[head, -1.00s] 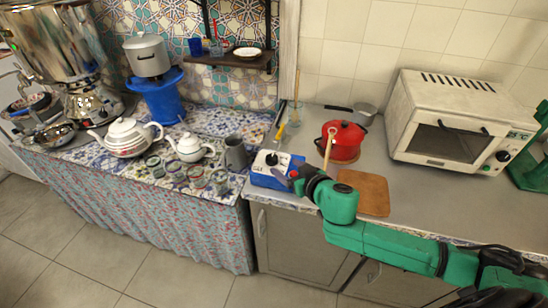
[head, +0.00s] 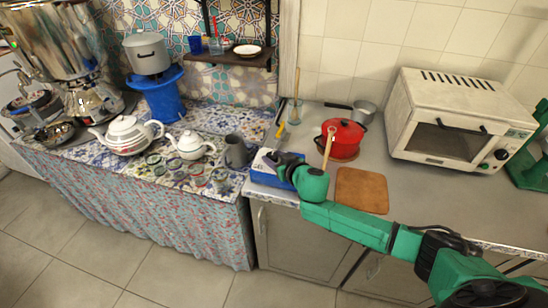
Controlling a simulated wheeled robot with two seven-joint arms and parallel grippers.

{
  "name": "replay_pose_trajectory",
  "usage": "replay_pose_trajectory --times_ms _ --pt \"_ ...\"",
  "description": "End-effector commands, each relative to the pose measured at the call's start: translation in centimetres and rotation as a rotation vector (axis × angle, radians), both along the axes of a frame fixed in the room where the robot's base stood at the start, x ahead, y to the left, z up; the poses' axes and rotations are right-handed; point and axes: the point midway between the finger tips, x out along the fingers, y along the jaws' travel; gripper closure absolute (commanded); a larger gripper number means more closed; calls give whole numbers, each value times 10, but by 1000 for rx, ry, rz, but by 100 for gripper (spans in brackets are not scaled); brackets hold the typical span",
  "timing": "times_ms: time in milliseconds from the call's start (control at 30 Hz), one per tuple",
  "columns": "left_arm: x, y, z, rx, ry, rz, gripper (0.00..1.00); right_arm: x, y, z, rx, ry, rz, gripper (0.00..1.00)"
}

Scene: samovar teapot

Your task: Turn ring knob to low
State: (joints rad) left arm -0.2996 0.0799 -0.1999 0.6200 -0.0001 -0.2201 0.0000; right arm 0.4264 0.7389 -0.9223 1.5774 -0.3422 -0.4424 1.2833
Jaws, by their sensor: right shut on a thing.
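A blue and white box (head: 262,170) stands at the left front edge of the grey counter. In the earlier view its top carries a dark knob at its middle; now my right gripper (head: 274,160) covers that knob. My right gripper is over the top of the box, with its green arm reaching in from the lower right. It is shut on the knob, though the fingers hide the knob and its setting. My left gripper is not in view.
A red pot (head: 343,137) with a wooden spoon and a brown board (head: 361,190) are right of the box. A white toaster oven (head: 459,122) stands further right. Teapots (head: 128,135) and glasses are on the patterned table at left.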

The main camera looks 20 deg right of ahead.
Motion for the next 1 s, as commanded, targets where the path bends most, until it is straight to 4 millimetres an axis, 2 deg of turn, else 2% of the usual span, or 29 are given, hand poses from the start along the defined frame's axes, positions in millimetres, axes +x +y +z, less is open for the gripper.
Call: replay_pose_trajectory --times_ms 267,467,667,1000 --pt "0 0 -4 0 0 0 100 0 2 -1 4 0 -43 100" --pt "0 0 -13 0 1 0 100 -1 4 -3 7 1 -149 100" --pt "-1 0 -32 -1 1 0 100 0 7 -5 10 1 -310 100" --pt "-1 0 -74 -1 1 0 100 1 10 -7 7 1 -586 100"
